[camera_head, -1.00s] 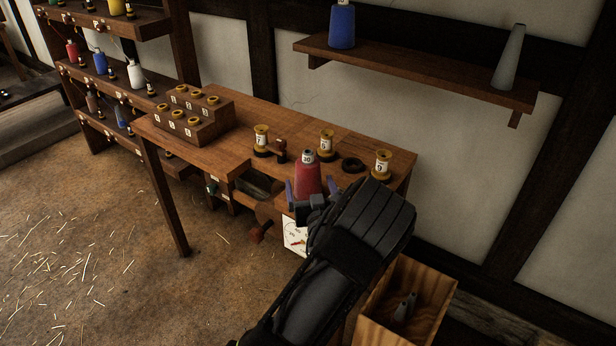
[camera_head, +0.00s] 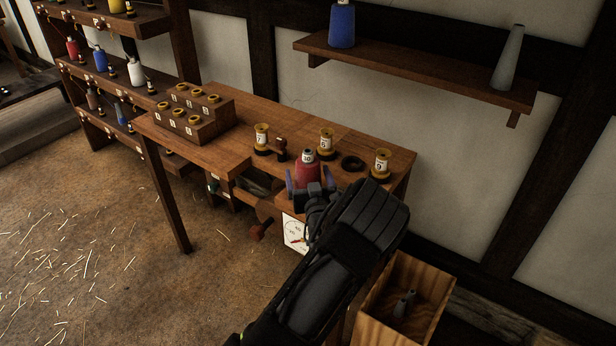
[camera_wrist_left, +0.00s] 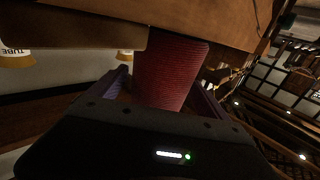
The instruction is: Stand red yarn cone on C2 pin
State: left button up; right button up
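The red yarn cone (camera_head: 307,172) stands upright at the front edge of the wooden bench, with a pale numbered top. My left gripper (camera_head: 311,189) is in front of it, with its fingers spread on either side of the cone's lower part. In the left wrist view the cone (camera_wrist_left: 170,72) lies between the fingers, with a gap visible beside the left-hand finger. The pin rack (camera_head: 112,75) at the left has rows of pins, some holding cones; its labels are too small to read, so I cannot tell which pin is C2. My right gripper is not in view.
The bench (camera_head: 240,150) carries several yellow spools, a dark ring (camera_head: 353,163) and a stepped block (camera_head: 192,118). A wall shelf (camera_head: 420,72) holds a blue cone (camera_head: 342,26) and a grey cone (camera_head: 507,58). A wooden box (camera_head: 405,300) stands at the lower right. The floor at left is open.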

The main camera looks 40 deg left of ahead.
aim_at(308, 151)
pick_arm(q)
jog(key=c, duration=1.7)
jog(key=shift+o, duration=0.2)
jog(key=shift+r, duration=0.15)
notch_tip(308, 151, up, 10)
jog(key=shift+f+b, duration=0.15)
jog(key=shift+b, duration=0.4)
